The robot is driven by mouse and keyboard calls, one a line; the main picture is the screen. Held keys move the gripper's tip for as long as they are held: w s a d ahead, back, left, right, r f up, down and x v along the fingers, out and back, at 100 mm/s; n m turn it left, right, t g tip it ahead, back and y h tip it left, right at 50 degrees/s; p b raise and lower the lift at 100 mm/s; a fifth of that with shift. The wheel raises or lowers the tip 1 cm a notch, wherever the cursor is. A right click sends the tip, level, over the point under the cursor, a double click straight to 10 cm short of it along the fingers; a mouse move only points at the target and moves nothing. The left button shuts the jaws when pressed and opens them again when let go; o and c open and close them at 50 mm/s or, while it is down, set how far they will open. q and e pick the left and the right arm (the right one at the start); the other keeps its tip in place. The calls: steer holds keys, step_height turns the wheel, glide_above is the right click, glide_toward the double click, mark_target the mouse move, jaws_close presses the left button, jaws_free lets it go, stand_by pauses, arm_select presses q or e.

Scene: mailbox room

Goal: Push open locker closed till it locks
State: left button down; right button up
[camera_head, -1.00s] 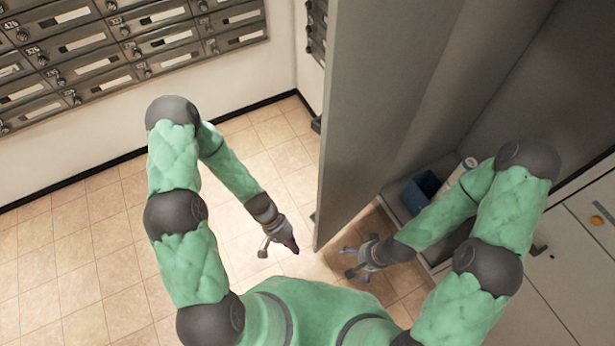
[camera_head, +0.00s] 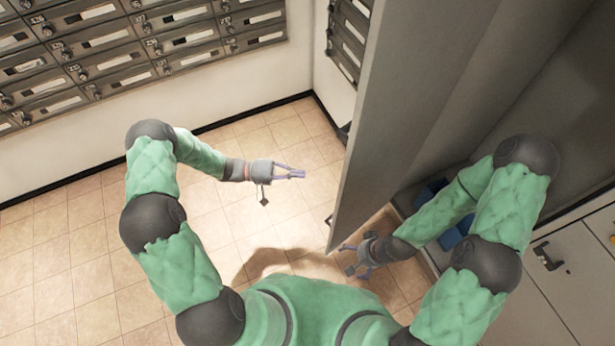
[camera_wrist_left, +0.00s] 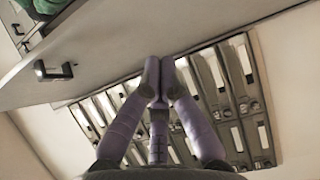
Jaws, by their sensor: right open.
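The open locker door (camera_head: 400,110) is a tall grey panel standing out from the locker, its free edge towards me. In the left wrist view the grey door (camera_wrist_left: 130,50) spans the top, with a dark handle (camera_wrist_left: 53,71). My left gripper (camera_head: 303,174) is on the outer side of the door, pointing right at it, with a gap between. In the left wrist view its purple fingertips (camera_wrist_left: 160,68) meet, with nothing between them. My right gripper (camera_head: 352,258) is open and empty near the door's lower free edge, on the locker side.
The open locker interior (camera_head: 500,90) is on the right, with blue objects (camera_head: 450,225) at its bottom, partly hidden by my right arm. White closed lockers (camera_head: 575,260) stand at lower right. Metal mailboxes (camera_head: 140,40) line the back wall. The tiled floor at left is clear.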

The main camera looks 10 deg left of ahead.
arm_select(q)
steer(key=s+d+b, duration=0.1)
steer(key=d+b, duration=0.1)
steer(key=d, duration=0.9)
steer(key=shift+s+d, duration=0.35)
steer(key=shift+f, duration=0.1)
